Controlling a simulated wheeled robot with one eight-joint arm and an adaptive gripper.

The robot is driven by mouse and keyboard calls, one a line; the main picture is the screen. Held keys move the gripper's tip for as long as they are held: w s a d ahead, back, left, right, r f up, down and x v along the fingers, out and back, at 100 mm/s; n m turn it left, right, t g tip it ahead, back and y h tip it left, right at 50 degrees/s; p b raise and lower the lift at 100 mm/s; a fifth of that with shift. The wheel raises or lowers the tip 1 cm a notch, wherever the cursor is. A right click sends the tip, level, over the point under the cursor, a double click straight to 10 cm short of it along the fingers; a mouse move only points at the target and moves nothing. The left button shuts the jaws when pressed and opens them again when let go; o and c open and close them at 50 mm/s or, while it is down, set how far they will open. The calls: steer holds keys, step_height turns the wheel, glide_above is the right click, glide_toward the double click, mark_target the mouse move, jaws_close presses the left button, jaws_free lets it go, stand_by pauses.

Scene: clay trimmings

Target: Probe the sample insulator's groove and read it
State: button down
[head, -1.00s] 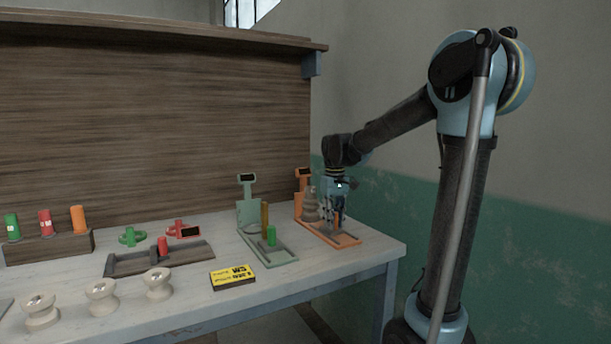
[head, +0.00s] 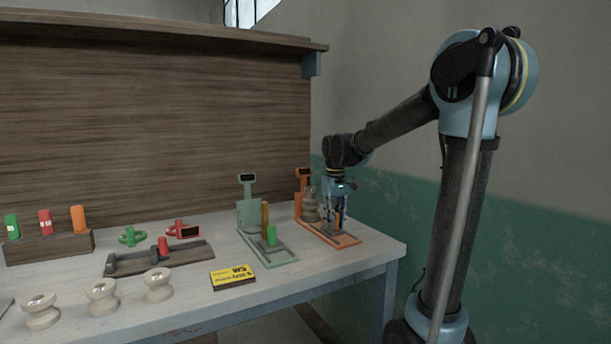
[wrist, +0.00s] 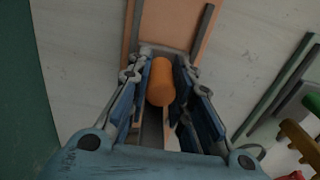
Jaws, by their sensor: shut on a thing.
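The orange gauge stand (head: 348,240) is at the right end of the bench, with a small dark display (head: 303,172) on its post. No reading can be made out. A ribbed grey-brown insulator (head: 311,207) stands upright on it, just left of my gripper (head: 338,219). In the wrist view my gripper (wrist: 160,92) points down and is shut on an orange cylindrical handle (wrist: 160,78), with a finger on each side. The stand's orange base (wrist: 190,12) runs beneath it. The insulator's groove and any probe contact cannot be made out.
A green gauge stand (head: 280,259) with a green handle (head: 271,235) is close to the left. A yellow-black box (head: 232,277), several pale spools (head: 103,296), a dark tray (head: 190,258) and a rack (head: 60,247) of coloured cylinders lie further left. The bench's right edge is near.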

steer(key=shift+s+d, duration=0.2)
steer(key=shift+d, duration=0.1)
steer(key=shift+c, duration=2)
jaws_free()
steer(key=shift+a, duration=0.1)
steer(key=shift+r, duration=3.5)
steer(key=shift+m, duration=0.7)
steer(key=s+d+f, duration=0.1)
steer(key=s+d, duration=0.3)
steer(key=s+d+f, duration=0.1)
steer(key=s+d, duration=0.1)
steer(key=shift+f, duration=0.35)
steer(key=s+d+f+m, duration=0.1)
steer(key=s+d+f, duration=0.3)
steer(key=s+f, duration=0.2)
steer(key=s+d+f+m+t, duration=0.1)
steer(key=s+d+f+m, duration=0.1)
steer(key=s+f, duration=0.5)
steer(key=s+d+f+m+t, duration=0.1)
steer(key=s+d+f+m, duration=0.1)
steer(key=s+d+f, duration=0.3)
steer(key=shift+s+d+f, duration=0.3)
steer(key=shift+s+f, duration=0.45)
steer(key=shift+s, duration=0.2)
